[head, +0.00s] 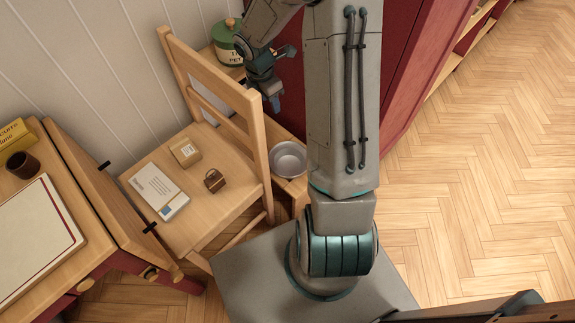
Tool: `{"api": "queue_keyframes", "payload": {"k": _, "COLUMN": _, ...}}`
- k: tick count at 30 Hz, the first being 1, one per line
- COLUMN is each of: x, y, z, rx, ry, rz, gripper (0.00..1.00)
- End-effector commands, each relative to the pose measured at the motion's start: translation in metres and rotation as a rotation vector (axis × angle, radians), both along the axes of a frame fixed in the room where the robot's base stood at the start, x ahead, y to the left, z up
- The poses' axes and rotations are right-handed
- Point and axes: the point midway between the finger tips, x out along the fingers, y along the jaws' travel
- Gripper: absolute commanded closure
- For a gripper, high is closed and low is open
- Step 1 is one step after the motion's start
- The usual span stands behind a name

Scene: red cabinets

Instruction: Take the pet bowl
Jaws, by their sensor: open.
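A round silver metal bowl (288,160), the pet bowl, sits upright on a low wooden surface (292,190) just right of the chair's backrest. My arm partly covers the area at its right. My gripper (279,78) is above and beyond the bowl in the picture, near a green lidded jar. It is open, with nothing seen between its fingers, and apart from the bowl.
A wooden chair (252,140) stands left of the bowl, holding a white box (158,190), a small tan box (185,152) and a small brown basket (214,180). The green jar (230,42) stands behind. A red cabinet (415,60) is at right; open parquet floor lies beyond.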

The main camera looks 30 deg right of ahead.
Motion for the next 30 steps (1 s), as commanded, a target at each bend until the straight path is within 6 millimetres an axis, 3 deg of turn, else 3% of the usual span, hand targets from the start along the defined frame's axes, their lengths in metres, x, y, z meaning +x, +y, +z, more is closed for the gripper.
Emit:
{"api": "queue_keyframes", "payload": {"k": 1, "x": 0.007, "y": -0.003, "z": -0.046, "rx": 0.022, "ry": 0.024, "rz": 0.081, "gripper": 0.55}}
{"api": "queue_keyframes", "payload": {"k": 3, "x": 0.016, "y": -0.005, "z": -0.082, "rx": 0.048, "ry": 0.040, "rz": 0.201, "gripper": 0.55}}
{"api": "queue_keyframes", "payload": {"k": 6, "x": 0.026, "y": -0.007, "z": -0.127, "rx": 0.084, "ry": 0.053, "rz": 0.346, "gripper": 0.55}}
{"api": "queue_keyframes", "payload": {"k": 9, "x": 0.033, "y": -0.008, "z": -0.159, "rx": 0.111, "ry": 0.056, "rz": 0.454, "gripper": 0.55}}
{"api": "queue_keyframes", "payload": {"k": 15, "x": 0.039, "y": -0.008, "z": -0.189, "rx": 0.136, "ry": 0.053, "rz": 0.562, "gripper": 0.55}}
{"api": "queue_keyframes", "payload": {"k": 24, "x": 0.039, "y": -0.008, "z": -0.245, "rx": 0.138, "ry": 0.054, "rz": 0.571, "gripper": 0.55}}
{"api": "queue_keyframes", "payload": {"k": 30, "x": 0.039, "y": -0.008, "z": -0.269, "rx": 0.138, "ry": 0.053, "rz": 0.570, "gripper": 0.55}}
